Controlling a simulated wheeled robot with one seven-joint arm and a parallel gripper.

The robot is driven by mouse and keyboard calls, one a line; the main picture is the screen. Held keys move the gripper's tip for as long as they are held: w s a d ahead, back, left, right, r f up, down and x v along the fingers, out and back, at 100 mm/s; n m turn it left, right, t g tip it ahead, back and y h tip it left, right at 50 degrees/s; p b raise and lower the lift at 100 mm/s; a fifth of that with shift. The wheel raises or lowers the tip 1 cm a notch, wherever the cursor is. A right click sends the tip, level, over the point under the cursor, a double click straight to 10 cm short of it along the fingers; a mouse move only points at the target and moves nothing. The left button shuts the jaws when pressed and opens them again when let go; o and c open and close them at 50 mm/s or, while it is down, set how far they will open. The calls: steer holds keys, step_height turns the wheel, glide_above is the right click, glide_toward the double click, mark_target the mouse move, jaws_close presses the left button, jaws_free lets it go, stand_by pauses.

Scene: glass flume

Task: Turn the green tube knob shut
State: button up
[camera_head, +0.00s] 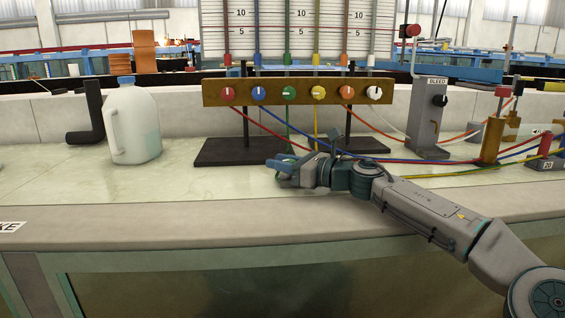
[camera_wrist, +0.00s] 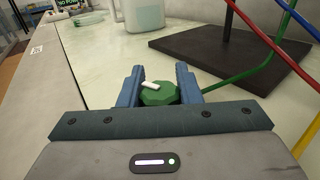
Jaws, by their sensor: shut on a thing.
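A green many-sided knob (camera_wrist: 159,94) with a white bar on top sits between my fingers in the wrist view, low over the bench. The white bar lies nearly crosswise, tilted slightly. My gripper (camera_wrist: 159,88) is shut on this knob, with a blue finger on each side. A green tube (camera_wrist: 240,83) runs from the right towards the knob. In the head view my gripper (camera_head: 280,168) is low over the bench in front of the board, and the knob there is mostly hidden. A separate green dial (camera_head: 289,93) sits on the wooden board.
The wooden board (camera_head: 262,86) carries several coloured dials on dark stands (camera_head: 238,152) behind my gripper. A white jug (camera_head: 132,124) stands left. A grey BLEED post (camera_head: 428,120) stands right. Blue, red and yellow tubes cross the bench on the right. The front left bench is clear.

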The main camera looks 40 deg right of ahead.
mark_target(286, 160)
steer(key=shift+a+n+g+y, duration=0.1)
steer(key=shift+n+g+y, duration=0.6)
steer(key=shift+y, duration=0.5)
steer(key=shift+s+n+y, duration=0.1)
steer(key=shift+n+y, duration=0.2)
steer(key=o, duration=1)
steer(key=shift+c, duration=0.2)
steer(key=shift+r+p, duration=0.3)
steer(key=shift+r, duration=0.2)
steer(key=r+p, duration=0.1)
steer(key=r, duration=0.2)
steer(key=r+p, duration=0.1)
steer(key=shift+s+d+r+p, duration=0.15)
steer(key=shift+s+d+p, duration=0.15)
steer(key=shift+s, duration=0.1)
steer(key=s+d+r+p, duration=0.3)
steer(key=s+d+r, duration=0.2)
steer(key=s, duration=0.4)
steer(key=shift+r+p, duration=0.35)
steer(key=shift+s, duration=0.1)
